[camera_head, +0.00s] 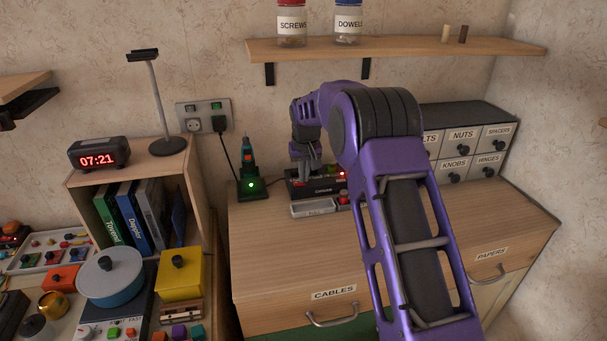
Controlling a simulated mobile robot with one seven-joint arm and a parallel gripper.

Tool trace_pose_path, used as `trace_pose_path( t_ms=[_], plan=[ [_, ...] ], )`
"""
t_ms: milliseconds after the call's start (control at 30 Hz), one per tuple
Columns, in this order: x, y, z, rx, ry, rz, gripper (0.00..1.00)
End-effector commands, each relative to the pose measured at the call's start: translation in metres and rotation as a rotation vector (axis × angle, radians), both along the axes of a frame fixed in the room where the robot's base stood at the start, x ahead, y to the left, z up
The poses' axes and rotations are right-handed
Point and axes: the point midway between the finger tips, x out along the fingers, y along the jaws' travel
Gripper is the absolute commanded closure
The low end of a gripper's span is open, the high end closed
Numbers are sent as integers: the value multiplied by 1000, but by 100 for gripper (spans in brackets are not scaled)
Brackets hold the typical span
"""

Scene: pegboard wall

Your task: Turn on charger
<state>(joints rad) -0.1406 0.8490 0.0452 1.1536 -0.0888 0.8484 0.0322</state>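My gripper (309,171) points down over a dark box (322,189) with a lettered front and a red light, right of the stand. Its fingers are small and partly merge with the box, so their opening and any contact are unclear.
A grey tray (312,209) lies in front of the dark box. A shelf (400,47) with jars hangs above my arm. A small-drawer organiser (468,140) stands at right, a cubby with clock (99,153) and lamp at left. The cabinet's front left top is clear.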

Motion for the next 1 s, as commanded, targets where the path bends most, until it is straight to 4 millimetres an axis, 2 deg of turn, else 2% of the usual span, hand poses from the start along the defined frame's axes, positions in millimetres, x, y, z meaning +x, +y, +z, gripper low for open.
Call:
trace_pose_path(
  t_ms=[467, 767, 867, 1000],
  plan=[
    [-5, 16, 0, -1, 7, 2, 100],
    [-4, 15, 2, -1, 5, 0, 100],
    [-4, 15, 7, -1, 4, 0, 100],
    [-7, 14, 29, 0, 2, 0, 100]
  ],
)
